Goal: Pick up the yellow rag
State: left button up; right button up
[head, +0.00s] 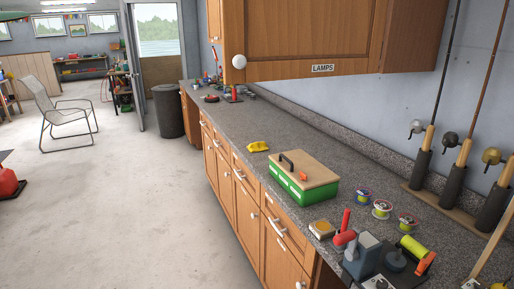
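The yellow rag (258,146) is a small crumpled yellow piece lying on the grey speckled countertop (325,135), close to its front edge. It lies beyond the green tackle box, a little to its left. Nothing covers it. Neither of my grippers shows in the head view.
A green box with a tan lid (303,177) stands nearer on the counter. Line spools (382,209) and tools (362,250) lie closer still. An upper cabinet (315,38) overhangs the counter. Fishing rods (460,165) stand at right. The floor (120,200) left of the counter is clear.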

aim_at(256, 147)
jog(key=i+j+u, duration=0.25)
jog(key=i, duration=0.15)
jog(key=i+u, duration=0.2)
jog(key=i, duration=0.2)
jog(key=i+j+u, duration=0.1)
jog(key=i+u, duration=0.15)
jog(key=i, duration=1.85)
jog(key=i+z, duration=0.25)
jog(key=i, duration=0.25)
jog(key=i+j+z, duration=0.25)
jog(key=i, duration=0.25)
jog(key=i+j+z, duration=0.2)
jog(key=i, duration=0.25)
